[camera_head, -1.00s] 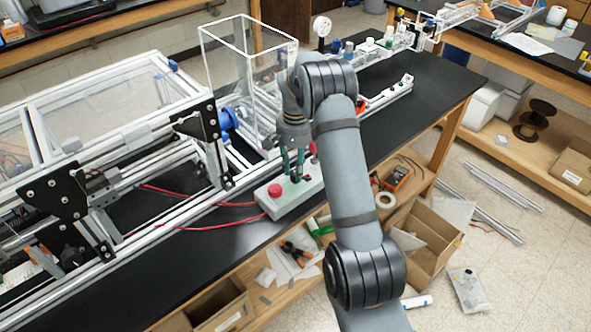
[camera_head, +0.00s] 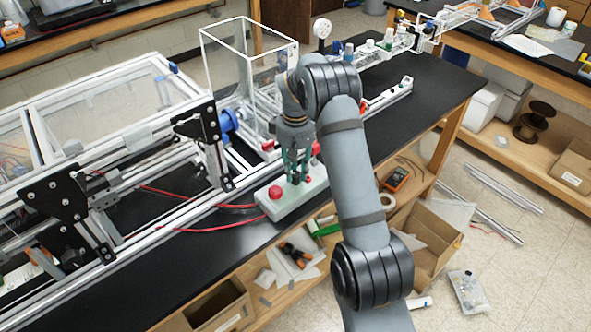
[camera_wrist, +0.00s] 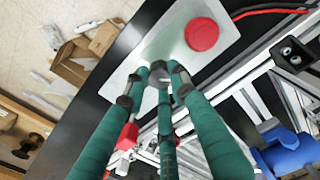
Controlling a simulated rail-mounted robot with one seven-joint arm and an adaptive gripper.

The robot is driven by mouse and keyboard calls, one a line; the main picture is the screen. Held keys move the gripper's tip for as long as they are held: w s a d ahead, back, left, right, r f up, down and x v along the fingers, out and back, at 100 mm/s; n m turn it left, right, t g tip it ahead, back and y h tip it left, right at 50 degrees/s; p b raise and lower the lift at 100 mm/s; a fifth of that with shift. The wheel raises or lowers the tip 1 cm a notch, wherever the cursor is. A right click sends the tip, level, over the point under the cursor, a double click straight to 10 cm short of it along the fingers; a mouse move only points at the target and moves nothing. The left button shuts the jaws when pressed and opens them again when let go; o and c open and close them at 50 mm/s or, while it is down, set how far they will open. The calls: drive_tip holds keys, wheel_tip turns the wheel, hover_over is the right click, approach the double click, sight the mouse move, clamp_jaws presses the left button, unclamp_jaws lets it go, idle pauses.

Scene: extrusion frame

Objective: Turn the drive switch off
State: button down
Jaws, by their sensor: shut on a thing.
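A pale control box (camera_head: 278,209) lies on the black bench, with a round red button (camera_head: 275,192) at its left end. It also shows in the wrist view (camera_wrist: 226,25), with the red button (camera_wrist: 202,34) above and right of my fingers. My gripper (camera_head: 296,180) points down at the box, right of the red button. In the wrist view its green fingers (camera_wrist: 159,78) converge on a small dark grey piece, which I take to be the drive switch (camera_wrist: 158,73). The fingers hide most of it, so its turned position cannot be told.
Red cables (camera_head: 205,228) run left from the box. The extrusion frame (camera_head: 110,150) stands to the left and a clear framed enclosure (camera_head: 225,80) behind. Another red part (camera_head: 316,149) is just behind my gripper. The bench's front edge is close to the box.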

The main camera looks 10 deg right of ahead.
sight(295, 174)
drive_tip(key=shift+n, duration=0.5)
drive_tip(key=c, duration=1.4)
unclamp_jaws()
drive_tip(key=shift+c, duration=0.2)
drive_tip(key=shift+r, duration=0.1)
wheel_tip(295, 174, up, 12)
wheel_tip(295, 174, down, 12)
drive_tip(key=shift+f, duration=0.15)
